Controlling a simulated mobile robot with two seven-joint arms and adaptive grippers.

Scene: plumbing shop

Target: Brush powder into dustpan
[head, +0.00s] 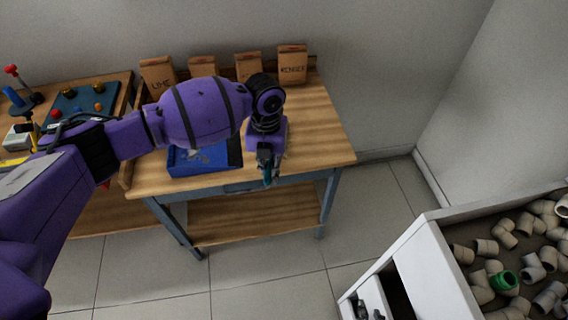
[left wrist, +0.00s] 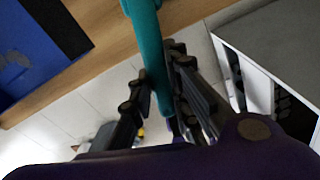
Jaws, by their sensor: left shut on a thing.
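My left gripper (head: 266,160) is at the front edge of the wooden bench, to the right of a blue pan-like thing. In the left wrist view its fingers (left wrist: 160,100) are shut on a teal handle (left wrist: 150,45), perhaps the brush's; no bristles show. The teal handle also shows small in the head view (head: 267,177). The blue pan-like thing (head: 180,167) lies on the bench, partly hidden by my left arm. It has a grey patch, maybe powder, and a dark strip along one side in the wrist view (left wrist: 30,45). I cannot tell whether it is the dustpan. My right gripper is out of view.
Several brown bags (head: 292,65) stand along the back of the bench (head: 318,135). Another bench with a blue mat (head: 85,103) and tools is at the left. A white bin (head: 430,265) of pipe elbows stands at the lower right. The bench's right part is clear.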

